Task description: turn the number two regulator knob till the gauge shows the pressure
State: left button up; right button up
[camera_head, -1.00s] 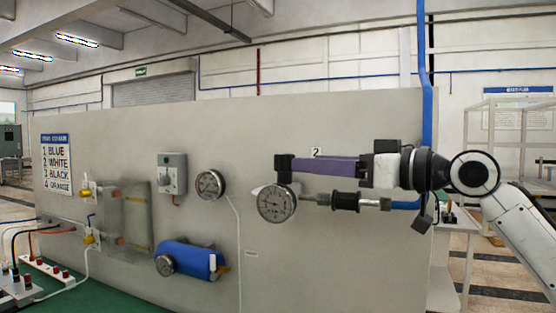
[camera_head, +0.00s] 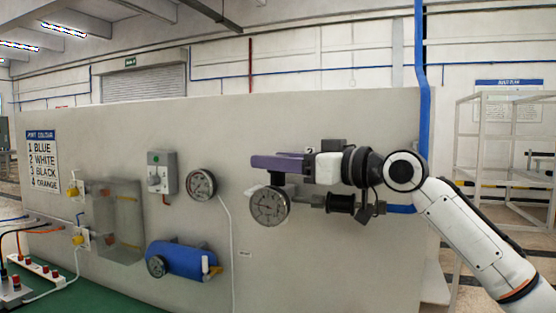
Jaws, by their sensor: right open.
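My right gripper (camera_head: 268,169) reaches in from the right, with a purple body and dark parts at its tip. It is open and stands just above and in front of the round white gauge (camera_head: 269,206). A small plate marked 2 (camera_head: 311,151) shows just above the gripper. A black spool-shaped part (camera_head: 341,203) sits in the line right of the gauge, below my gripper; I cannot tell whether it is the number two knob. The gripper hides part of the regulator. The gauge needle is too small to read. My left gripper is not in view.
The grey panel (camera_head: 380,270) carries another gauge (camera_head: 201,184), a grey switch box (camera_head: 162,172), a blue tank (camera_head: 180,260) and a clear box (camera_head: 118,220). A blue pipe (camera_head: 422,100) runs down the right edge. A red-buttoned strip (camera_head: 34,268) lies at the lower left.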

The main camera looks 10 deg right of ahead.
jog(key=c, duration=1)
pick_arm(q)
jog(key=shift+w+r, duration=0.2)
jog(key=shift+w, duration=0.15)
pick_arm(e)
jog(key=shift+c, duration=0.2)
